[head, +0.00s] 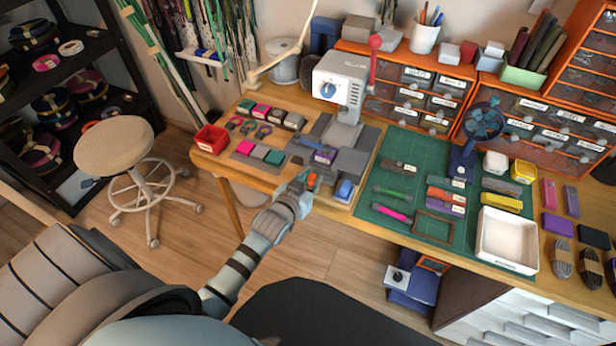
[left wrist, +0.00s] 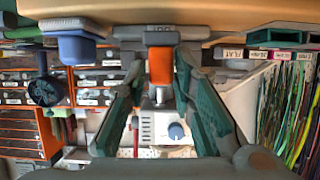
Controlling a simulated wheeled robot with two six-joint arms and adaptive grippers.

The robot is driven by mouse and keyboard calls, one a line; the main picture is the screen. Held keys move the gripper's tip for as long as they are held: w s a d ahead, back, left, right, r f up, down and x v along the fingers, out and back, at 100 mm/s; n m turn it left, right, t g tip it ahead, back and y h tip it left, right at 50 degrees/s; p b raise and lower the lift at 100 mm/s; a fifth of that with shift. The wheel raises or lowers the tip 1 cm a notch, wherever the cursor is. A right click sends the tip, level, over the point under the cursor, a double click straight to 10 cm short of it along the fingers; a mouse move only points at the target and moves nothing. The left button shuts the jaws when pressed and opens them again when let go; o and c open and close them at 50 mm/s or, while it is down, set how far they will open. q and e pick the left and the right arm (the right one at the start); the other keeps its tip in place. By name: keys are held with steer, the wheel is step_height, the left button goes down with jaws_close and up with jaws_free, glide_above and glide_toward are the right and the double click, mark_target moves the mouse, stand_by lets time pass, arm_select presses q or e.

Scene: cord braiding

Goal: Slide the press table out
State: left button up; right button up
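The white press (head: 340,78), with a blue knob and a red-tipped lever, stands at the back of the bench. Its grey press table (head: 350,163) lies in front of it, toward the bench's front edge, with a purple piece and a blue block nearby. My left gripper (head: 308,182) is at the front edge, at a small orange handle (head: 312,179). In the left wrist view the gripper's teal fingers (left wrist: 160,76) stand on both sides of the orange handle (left wrist: 160,64), apart, with narrow gaps seeming to show. My right gripper is not in view.
A green cutting mat (head: 385,190) with tools and a white tray (head: 508,238) lie to the right. A red bin (head: 210,138) and several coloured blocks are left of the press. A stool (head: 115,146) stands on the floor.

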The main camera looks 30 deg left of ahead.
arm_select(q)
steer(key=shift+o, duration=0.6)
steer(key=v, duration=1.2)
